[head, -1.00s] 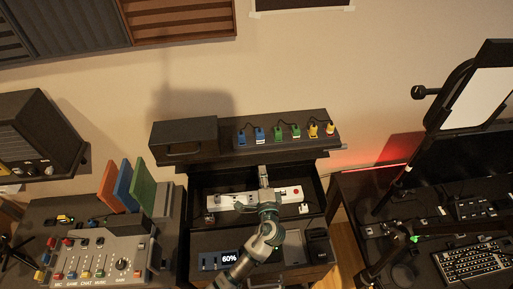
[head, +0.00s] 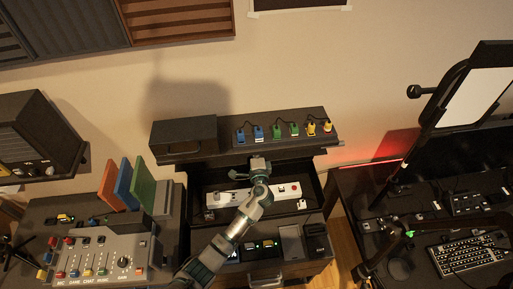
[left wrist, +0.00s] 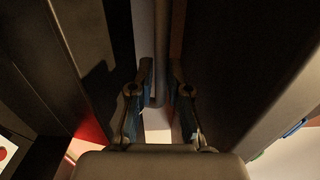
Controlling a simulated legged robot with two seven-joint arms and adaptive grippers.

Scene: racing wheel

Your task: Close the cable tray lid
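The cable tray (head: 312,183) is an open dark box in the middle of the head view, with a white power strip (head: 283,192) inside. A dark panel edge (head: 310,150) runs along its top back; I cannot tell for sure whether this is the lid. My left gripper (head: 260,162) is at this edge, above the strip, and its arm hides part of the strip. In the left wrist view, its two fingers (left wrist: 161,100) stand apart, with a thin grey bar (left wrist: 160,45) in the gap between them. I cannot tell whether they touch it. My right gripper is out of view.
A shelf above the tray holds a black box (head: 184,134) and several coloured plugs (head: 277,131). Below the tray is a surface with small devices (head: 290,240). An audio mixer (head: 95,255) stands left; a keyboard (head: 468,256) and a light stand (head: 408,150) stand right.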

